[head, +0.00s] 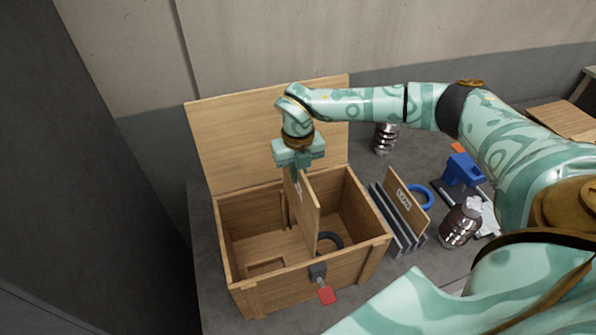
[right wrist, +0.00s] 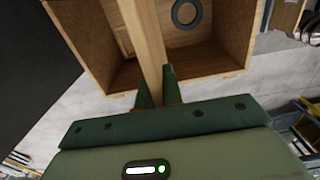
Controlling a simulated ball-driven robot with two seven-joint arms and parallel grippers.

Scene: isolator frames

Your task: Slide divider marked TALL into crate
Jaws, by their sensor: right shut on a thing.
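The wooden crate (head: 255,292) stands open on the grey bench, its lid (head: 235,140) tipped up behind it. My right gripper (head: 296,174) is above the crate, shut on the top edge of a thin wooden divider (head: 306,215). The divider stands roughly upright, its lower part inside the crate between the left and right walls. A small label shows on it, too small to read. In the right wrist view the divider (right wrist: 148,45) runs from my fingers (right wrist: 157,90) into the crate (right wrist: 218,60). Whether its edges sit in grooves, I cannot tell. My left gripper is not in view.
A dark ring (head: 330,237) lies inside the crate, right of the divider. A red-tagged latch (head: 326,295) hangs at its front. To the right are a rack with another labelled divider (head: 410,214), a blue ring (head: 428,197), metal canisters (head: 458,226) and a blue tool (head: 462,170).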

